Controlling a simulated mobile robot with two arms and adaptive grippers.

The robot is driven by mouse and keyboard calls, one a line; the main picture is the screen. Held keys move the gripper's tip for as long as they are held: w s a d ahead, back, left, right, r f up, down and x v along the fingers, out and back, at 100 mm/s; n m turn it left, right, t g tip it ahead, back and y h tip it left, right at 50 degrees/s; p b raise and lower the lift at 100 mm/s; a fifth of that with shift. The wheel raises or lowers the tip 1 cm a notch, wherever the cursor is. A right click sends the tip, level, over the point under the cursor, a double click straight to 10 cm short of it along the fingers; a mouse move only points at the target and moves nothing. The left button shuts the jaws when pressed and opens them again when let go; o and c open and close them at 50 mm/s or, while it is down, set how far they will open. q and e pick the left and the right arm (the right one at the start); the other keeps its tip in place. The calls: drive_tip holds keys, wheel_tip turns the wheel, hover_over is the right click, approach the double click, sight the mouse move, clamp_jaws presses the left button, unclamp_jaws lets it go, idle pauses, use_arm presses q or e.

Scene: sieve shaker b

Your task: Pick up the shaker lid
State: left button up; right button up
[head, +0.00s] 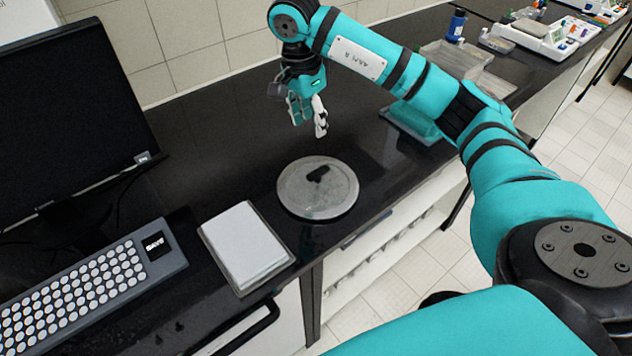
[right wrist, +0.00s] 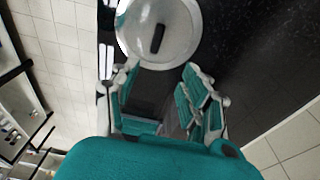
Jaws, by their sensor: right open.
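The shaker lid (head: 318,203) is a round, pale, translucent disc with a short black handle (head: 318,173) on top. It lies flat on the black bench top near its front edge. My right gripper (head: 307,122) is open and empty, pointing down above the bench, behind the lid in the head view and apart from it. In the right wrist view, the lid (right wrist: 184,38) shows at the top, beyond the open fingers (right wrist: 159,76), partly cut off by the frame's edge. My left gripper is in neither view.
A white-topped square pad (head: 243,245) lies left of the lid, beside a keyboard (head: 80,290) and a black monitor (head: 70,110). A teal-based object (head: 413,122) stands to the right under my right arm. Farther right are trays (head: 465,62) and a balance (head: 540,38).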

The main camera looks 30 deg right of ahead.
wheel_tip(320, 180, down, 4)
drive_tip(key=p, duration=0.2)
hover_over(318, 170)
drive_tip(key=f, duration=0.6)
drive_tip(key=shift+w+a+f, duration=0.2)
drive_tip(key=shift+w, duration=0.1)
drive_tip(key=shift+s+f+p, duration=0.1)
drive_tip(key=shift+f+p, duration=0.4)
drive_tip(key=shift+p, duration=0.1)
drive_tip(key=f, duration=0.1)
drive_tip(key=f+p, duration=0.2)
drive_tip(key=shift+s+d+f, duration=0.1)
drive_tip(key=shift+s+f, duration=0.2)
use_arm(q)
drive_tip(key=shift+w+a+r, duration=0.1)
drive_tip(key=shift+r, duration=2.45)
use_arm(e)
drive_tip(key=shift+w+f, duration=0.1)
drive_tip(key=shift+f, duration=0.4)
clamp_jaws()
